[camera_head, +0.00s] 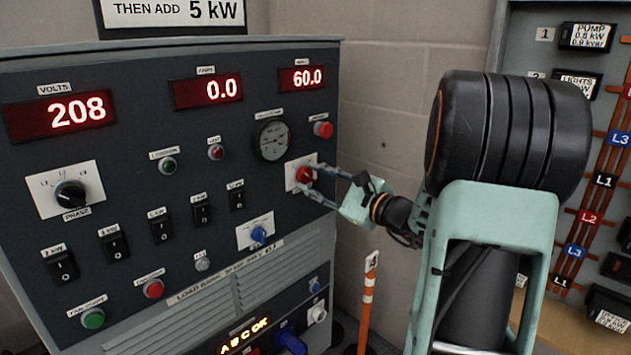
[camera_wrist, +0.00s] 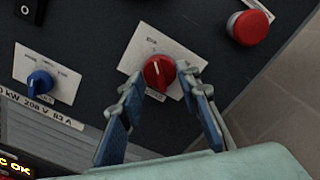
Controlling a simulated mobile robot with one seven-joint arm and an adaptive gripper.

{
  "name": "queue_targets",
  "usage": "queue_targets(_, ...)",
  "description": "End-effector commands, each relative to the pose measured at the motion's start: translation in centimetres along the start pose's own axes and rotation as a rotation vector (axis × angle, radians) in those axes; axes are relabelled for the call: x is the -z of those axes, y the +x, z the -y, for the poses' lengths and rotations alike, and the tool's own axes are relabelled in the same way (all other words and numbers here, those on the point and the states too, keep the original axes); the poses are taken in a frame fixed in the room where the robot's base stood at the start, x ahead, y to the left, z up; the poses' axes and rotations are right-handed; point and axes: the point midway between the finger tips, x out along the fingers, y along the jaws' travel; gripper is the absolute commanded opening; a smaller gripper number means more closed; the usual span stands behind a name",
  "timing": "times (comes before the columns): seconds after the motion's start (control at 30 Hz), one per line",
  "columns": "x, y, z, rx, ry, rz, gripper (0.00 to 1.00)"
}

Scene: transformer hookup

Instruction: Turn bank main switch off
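A red rotary knob (camera_head: 304,175) sits on a white plate on the front of the dark load bank panel (camera_head: 130,135). I take it for the main switch; its label is too small to read. In the wrist view the red knob (camera_wrist: 158,73) carries a pale pointer line, roughly upright in the picture. My gripper (camera_head: 312,178) has its fingers spread, one on each side of the knob. In the wrist view my gripper (camera_wrist: 162,78) has its tips close beside the knob; contact cannot be told.
A red mushroom button (camera_wrist: 250,27) is right of the knob, and a blue knob (camera_wrist: 40,82) is left. The displays (camera_head: 68,114) read 208, 0.0 and 60.0. An orange-and-white post (camera_head: 367,300) stands below my arm. A wiring board (camera_head: 570,150) is at the right.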

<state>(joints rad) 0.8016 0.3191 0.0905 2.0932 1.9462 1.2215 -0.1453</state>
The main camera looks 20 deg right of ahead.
Motion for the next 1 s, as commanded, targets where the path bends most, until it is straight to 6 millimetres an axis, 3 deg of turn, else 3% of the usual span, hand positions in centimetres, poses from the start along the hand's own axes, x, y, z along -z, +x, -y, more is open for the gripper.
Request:
queue_targets(0.13, 0.0, 0.0, 0.0, 0.000, 0.000, 0.000, 0.47)
queue_targets(0.47, 0.0, -0.4, 0.0, 0.001, 0.001, -0.001, 0.47)
queue_targets(0.57, 0.1, -1.7, 0.1, 0.004, 0.000, -0.003, 0.47)
queue_targets(1.0, 0.1, -10.3, 0.1, 0.003, 0.001, -0.003, 0.47)
